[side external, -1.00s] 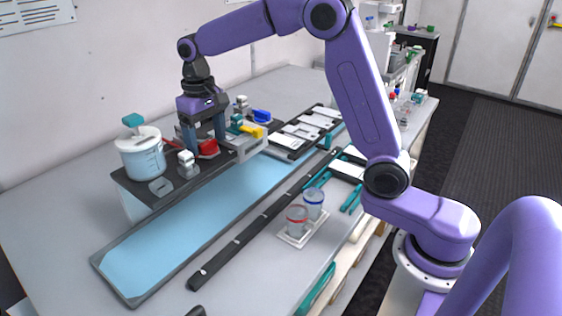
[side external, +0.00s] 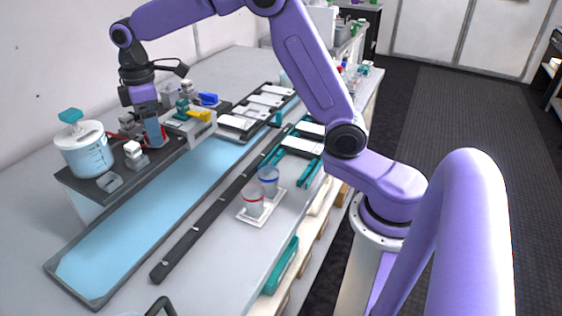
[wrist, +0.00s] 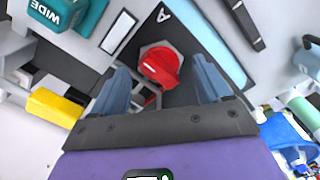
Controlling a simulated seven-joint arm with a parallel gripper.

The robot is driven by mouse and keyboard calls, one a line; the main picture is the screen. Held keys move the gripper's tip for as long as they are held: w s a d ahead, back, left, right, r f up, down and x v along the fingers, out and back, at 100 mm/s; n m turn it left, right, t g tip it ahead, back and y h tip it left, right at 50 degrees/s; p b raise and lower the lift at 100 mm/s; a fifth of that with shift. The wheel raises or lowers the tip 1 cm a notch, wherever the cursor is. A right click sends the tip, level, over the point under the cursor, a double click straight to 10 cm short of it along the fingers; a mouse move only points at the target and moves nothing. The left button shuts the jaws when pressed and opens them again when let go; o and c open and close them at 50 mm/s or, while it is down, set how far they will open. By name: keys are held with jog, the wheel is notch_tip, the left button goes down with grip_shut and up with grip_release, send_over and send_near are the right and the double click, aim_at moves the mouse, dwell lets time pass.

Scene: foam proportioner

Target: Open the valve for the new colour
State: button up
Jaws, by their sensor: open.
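A red valve knob (wrist: 160,67) sits on a grey hexagonal base in the wrist view, on a dark panel marked with a letter A. My gripper (wrist: 162,75) is open, with one blue-grey finger on each side of the knob. Gaps show between the knob and both fingers in that view. In the side view my gripper (side external: 154,140) points down at the bench unit, and the red knob (side external: 163,136) is mostly hidden behind a finger. A yellow handle (side external: 193,115) and a blue handle (side external: 208,99) stand behind it; the yellow handle (wrist: 57,107) shows in the wrist view too.
A lidded jug of pale blue liquid (side external: 83,150) stands left of my gripper, with a white-topped fitting (side external: 133,150) between. A teal block marked WIDE (wrist: 70,12) is close by. Two cups (side external: 260,192) stand on a white tray at the front. The blue strip is clear.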

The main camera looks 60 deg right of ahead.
jog(key=n, duration=0.7)
notch_tip(320, 180, up, 17)
jog(key=s+a+f+m, duration=0.1)
jog(key=s+a+f, duration=0.1)
jog(key=s+f, duration=0.35)
jog(key=s+a+f+m, duration=0.1)
jog(key=s+a+f, duration=0.1)
jog(key=s, duration=0.7)
jog(key=s+d+f+m, duration=0.1)
jog(key=s+d+f, duration=0.1)
jog(key=s+f, duration=0.3)
jog(key=s+d+f+m, duration=0.1)
jog(key=s+d+f, duration=0.2)
jog(key=s, duration=0.8)
jog(key=shift+s+d+f, duration=0.15)
jog(key=shift+d+f, duration=0.05)
jog(key=shift+f, duration=0.9)
jog(key=s+d+f+m, duration=0.1)
jog(key=s+d+f, duration=0.2)
jog(key=s, duration=0.1)
jog(key=shift+s+d, duration=0.15)
